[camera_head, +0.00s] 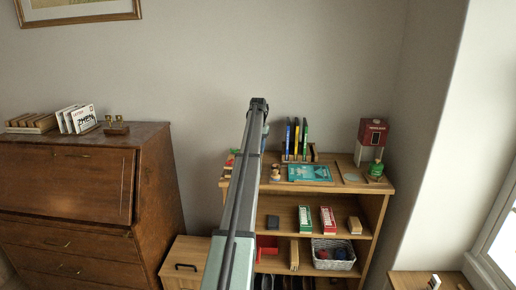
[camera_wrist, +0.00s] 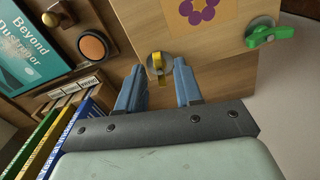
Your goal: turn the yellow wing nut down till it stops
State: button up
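The yellow wing nut (camera_wrist: 158,68) sits on a round grey washer near the edge of a light wooden panel (camera_wrist: 230,60) in the wrist view. My gripper (camera_wrist: 160,72) is open, with its two blue fingers apart. The wing nut shows in the gap between the fingertips; I cannot tell whether either finger touches it. In the head view my arm reaches up over the shelf unit, with its far end (camera_head: 258,104) above the top shelf. I cannot make out the yellow wing nut in that view.
A green wing nut (camera_wrist: 268,35) and a purple flower picture (camera_wrist: 198,10) are on the same panel. A teal book (camera_wrist: 30,50), a round orange-brown piece (camera_wrist: 93,46) and several upright cases (camera_wrist: 60,130) are at left. A red-and-white box (camera_head: 371,143) stands on the shelf's top right.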

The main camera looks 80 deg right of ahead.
notch_tip(320, 180, up, 14)
dwell(0.6)
jog(key=shift+f, duration=0.1)
dwell(0.4)
